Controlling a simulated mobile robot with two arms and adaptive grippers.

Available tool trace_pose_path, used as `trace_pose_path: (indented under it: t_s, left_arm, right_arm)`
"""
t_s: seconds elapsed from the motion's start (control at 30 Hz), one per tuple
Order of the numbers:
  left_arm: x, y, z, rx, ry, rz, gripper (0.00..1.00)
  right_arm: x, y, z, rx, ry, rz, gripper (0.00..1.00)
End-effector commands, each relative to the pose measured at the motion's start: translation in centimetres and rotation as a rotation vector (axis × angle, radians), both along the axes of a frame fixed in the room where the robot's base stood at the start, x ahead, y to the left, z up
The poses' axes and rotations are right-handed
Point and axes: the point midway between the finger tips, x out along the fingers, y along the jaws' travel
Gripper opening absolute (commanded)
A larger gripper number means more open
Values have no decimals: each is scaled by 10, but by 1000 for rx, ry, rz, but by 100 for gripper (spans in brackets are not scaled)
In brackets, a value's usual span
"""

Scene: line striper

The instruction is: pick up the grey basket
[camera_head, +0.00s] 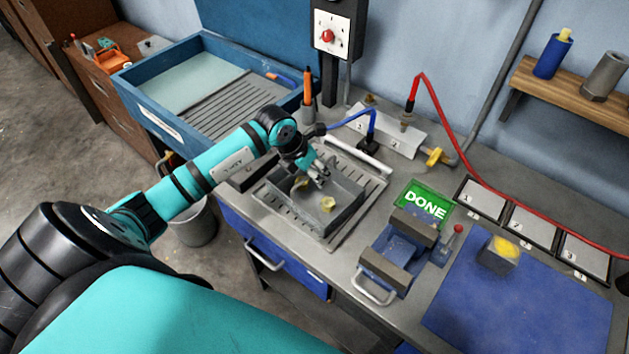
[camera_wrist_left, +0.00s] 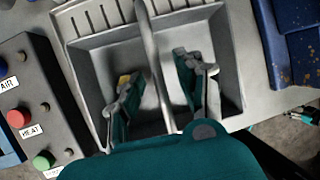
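The grey basket (camera_head: 300,215) stands on a slotted grey tray on the bench, with yellow pieces (camera_head: 328,203) inside it. My left gripper (camera_head: 318,181) is over the basket, pointing down into it. In the left wrist view the basket (camera_wrist_left: 88,85) lies below the gripper, and its grey handle (camera_wrist_left: 149,55) arches across the middle. The left gripper's fingers (camera_wrist_left: 156,82) are open, one on each side of the handle, with gaps between. A yellow piece (camera_wrist_left: 125,79) shows partly behind one finger. My right gripper is not in view.
A blue vise (camera_head: 400,255) and a green DONE sign (camera_head: 424,204) stand right of the basket. A control box with buttons (camera_wrist_left: 35,115) is close on the left in the wrist view. A blue cable (camera_head: 350,121) runs behind the gripper. A blue mat (camera_head: 520,305) lies at right.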

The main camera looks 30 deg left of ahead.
Motion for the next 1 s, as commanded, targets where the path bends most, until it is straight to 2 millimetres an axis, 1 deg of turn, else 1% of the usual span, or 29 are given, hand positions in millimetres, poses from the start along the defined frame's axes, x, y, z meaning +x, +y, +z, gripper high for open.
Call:
trace_pose_path:
  t_s: [0.13,0.4,0.43,1.0]
  left_arm:
    - [0,0,0,0,0,0,37]
    - [0,0,0,0,0,0,1]
    - [0,0,0,0,0,0,0]
    - [1,0,2,-1,-4,1,0]
  right_arm:
    - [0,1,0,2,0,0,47]
    - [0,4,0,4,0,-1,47]
    - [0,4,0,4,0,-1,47]
    - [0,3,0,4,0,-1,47]
